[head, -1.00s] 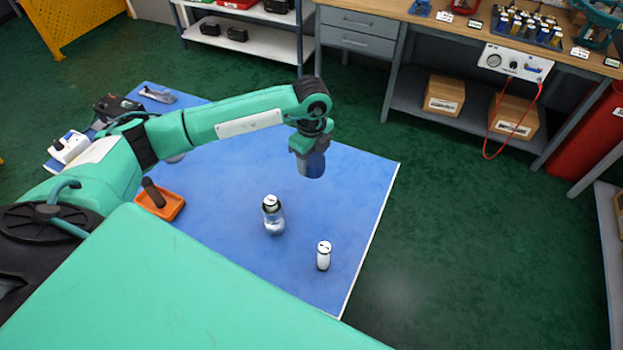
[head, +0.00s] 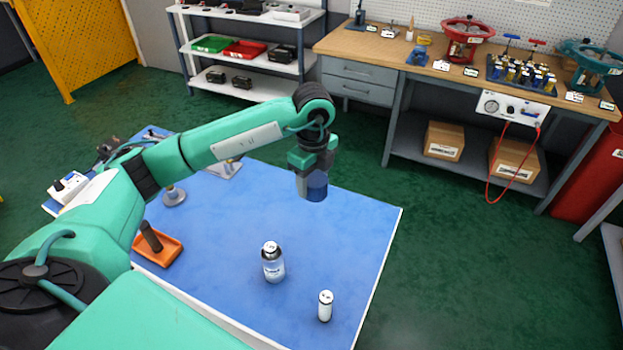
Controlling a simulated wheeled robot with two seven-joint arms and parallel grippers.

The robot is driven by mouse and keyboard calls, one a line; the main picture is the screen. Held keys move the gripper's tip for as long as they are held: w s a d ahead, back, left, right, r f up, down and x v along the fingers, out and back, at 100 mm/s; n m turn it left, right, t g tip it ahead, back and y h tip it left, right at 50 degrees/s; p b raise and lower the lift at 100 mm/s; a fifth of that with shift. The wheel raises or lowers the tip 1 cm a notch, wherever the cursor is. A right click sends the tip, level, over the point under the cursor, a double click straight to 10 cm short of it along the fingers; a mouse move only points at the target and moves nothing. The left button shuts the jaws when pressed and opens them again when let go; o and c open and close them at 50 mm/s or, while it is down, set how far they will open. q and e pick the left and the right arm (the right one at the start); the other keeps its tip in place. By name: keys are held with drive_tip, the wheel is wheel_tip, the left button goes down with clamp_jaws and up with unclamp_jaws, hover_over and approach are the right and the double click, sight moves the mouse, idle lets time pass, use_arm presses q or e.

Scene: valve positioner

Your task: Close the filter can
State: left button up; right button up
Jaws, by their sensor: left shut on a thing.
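My left gripper (head: 313,178) points down above the far part of the blue-topped table (head: 225,290). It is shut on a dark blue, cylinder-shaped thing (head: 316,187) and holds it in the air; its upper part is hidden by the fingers. A clear and silvery bottle-like can (head: 273,268) with a black and white top stands upright on the table, nearer than the gripper. A small white cylinder (head: 325,306) with a dark-marked top stands to its right. I cannot tell for sure which of these is the filter can. My right gripper is out of view.
An orange tray (head: 162,250) with a dark upright handle is at the table's left. A small round grey piece (head: 174,196) and a flat plate (head: 225,170) lie behind it. A workbench (head: 400,52) stands beyond the green floor.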

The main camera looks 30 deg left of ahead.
sight(315, 188)
use_arm(q)
drive_tip(key=m, duration=0.4)
drive_tip(key=shift+s+d+f, duration=0.25)
drive_tip(key=shift+s, duration=0.15)
drive_tip(key=m, duration=0.4)
drive_tip(key=shift+s+d+f, duration=0.2)
drive_tip(key=shift+s+d, duration=0.1)
drive_tip(key=m, duration=0.4)
drive_tip(key=s+m, duration=0.1)
drive_tip(key=m, duration=0.1)
drive_tip(key=shift+d+f, duration=0.3)
drive_tip(key=shift+d, duration=0.05)
drive_tip(key=s+d+f+n, duration=0.1)
drive_tip(key=s+n, duration=0.3)
drive_tip(key=n, duration=1.3)
drive_tip(key=s+d+f+n, duration=0.2)
drive_tip(key=s+d+n, duration=0.1)
drive_tip(key=n, duration=1.4)
drive_tip(key=shift+s+d+n, duration=0.15)
drive_tip(key=shift+s+n, duration=0.15)
drive_tip(key=shift+s, duration=0.15)
